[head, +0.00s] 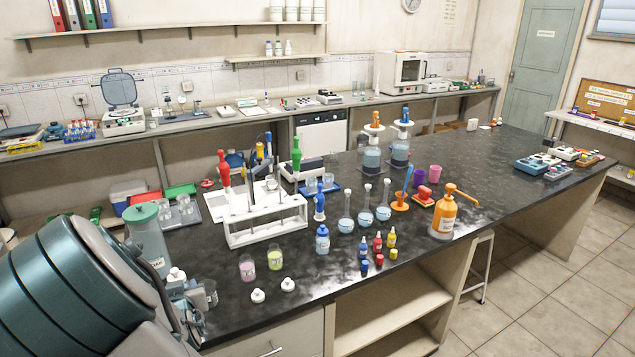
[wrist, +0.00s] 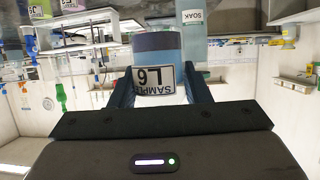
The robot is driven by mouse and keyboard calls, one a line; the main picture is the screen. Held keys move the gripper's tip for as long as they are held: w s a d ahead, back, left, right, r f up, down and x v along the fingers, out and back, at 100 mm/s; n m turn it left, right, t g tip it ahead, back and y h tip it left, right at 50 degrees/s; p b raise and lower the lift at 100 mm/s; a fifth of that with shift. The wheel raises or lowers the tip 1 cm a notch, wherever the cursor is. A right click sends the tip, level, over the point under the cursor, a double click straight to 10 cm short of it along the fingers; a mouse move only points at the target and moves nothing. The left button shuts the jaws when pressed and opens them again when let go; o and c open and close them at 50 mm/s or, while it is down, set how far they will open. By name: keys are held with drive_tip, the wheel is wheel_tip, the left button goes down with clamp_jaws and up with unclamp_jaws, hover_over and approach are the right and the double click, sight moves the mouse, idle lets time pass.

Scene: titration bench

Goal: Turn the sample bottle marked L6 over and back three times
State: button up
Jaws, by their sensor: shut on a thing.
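The sample bottle marked L6 (wrist: 157,46) is in the wrist view, between the two fingers of my gripper (wrist: 158,88). The gripper is shut on it. The bottle is blue, with a white label reading SAMPLE L6. The wrist view shows the room upside down, and the bottle's blue end points toward the top of that picture.
A grey-green jar (head: 144,238) marked SOAK stands close to my arm. A white rack (head: 265,232), two small beakers (head: 247,268), two white stoppers (head: 288,285) and a blue bottle (head: 322,240) stand on the black bench. Its front left edge (head: 235,325) is mostly clear.

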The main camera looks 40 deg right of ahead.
drive_tip(key=w+d+m+g+h+b, duration=0.1)
drive_tip(key=w+d+b, duration=0.45)
drive_tip(key=d, duration=0.45)
drive_tip(key=w+d+m+h+b, duration=0.15)
drive_tip(key=w+d+b, duration=0.35)
drive_tip(key=d, duration=0.5)
drive_tip(key=s+d+r+n+t+h+b, duration=0.1)
drive_tip(key=d+r+n+h, duration=0.3)
drive_tip(key=d+n, duration=0.6)
drive_tip(key=d+r+n+t+h+b, duration=0.1)
drive_tip(key=d+r+n+t+h, duration=0.2)
drive_tip(key=n, duration=1.5)
drive_tip(key=d+r+h, duration=0.1)
drive_tip(key=d+r, duration=0.2)
drive_tip(key=d, duration=0.4)
drive_tip(key=shift+s+d+r+t, duration=0.2)
drive_tip(key=shift+s+r+t, duration=0.1)
drive_tip(key=shift+s+r, duration=0.1)
